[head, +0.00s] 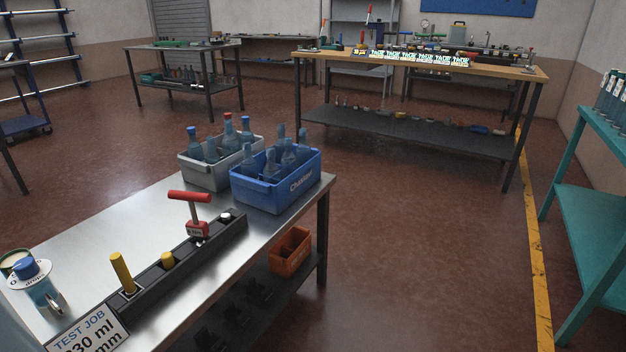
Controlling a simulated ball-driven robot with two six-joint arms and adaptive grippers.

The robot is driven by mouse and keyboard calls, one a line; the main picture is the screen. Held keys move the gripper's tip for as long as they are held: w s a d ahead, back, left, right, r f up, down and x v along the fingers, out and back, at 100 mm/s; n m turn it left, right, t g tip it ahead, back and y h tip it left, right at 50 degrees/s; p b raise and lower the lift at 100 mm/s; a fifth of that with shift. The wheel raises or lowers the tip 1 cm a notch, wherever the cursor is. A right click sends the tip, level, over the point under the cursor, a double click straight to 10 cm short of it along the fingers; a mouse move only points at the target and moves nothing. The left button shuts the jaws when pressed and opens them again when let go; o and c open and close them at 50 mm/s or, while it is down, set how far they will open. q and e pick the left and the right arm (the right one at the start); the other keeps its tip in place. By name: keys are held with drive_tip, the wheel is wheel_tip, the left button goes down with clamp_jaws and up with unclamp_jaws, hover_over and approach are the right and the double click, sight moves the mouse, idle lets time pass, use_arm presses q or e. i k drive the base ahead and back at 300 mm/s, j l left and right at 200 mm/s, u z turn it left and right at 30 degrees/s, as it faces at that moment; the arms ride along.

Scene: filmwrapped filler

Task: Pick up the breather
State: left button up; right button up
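No thing in the head view is clearly marked as the breather, so I cannot tell which one it is. A long black rack (170,276) lies along the steel table's right side. In it stand a tall yellow cylinder (122,271), a short yellow piece (168,259), a red T-handled tool (190,197) and a small white-topped piece (225,216) at the far end. Neither of my grippers is in view.
The steel table (110,225) also bears a grey crate (203,174) and a blue crate (272,196) of bottles, a blue-knobbed dial device (27,268) and a "TEST JOB" sign (88,334). An orange bin (290,250) sits below.

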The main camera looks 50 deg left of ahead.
sight(226, 218)
drive_tip(key=u, duration=2.2)
drive_tip(key=i+l, duration=0.05)
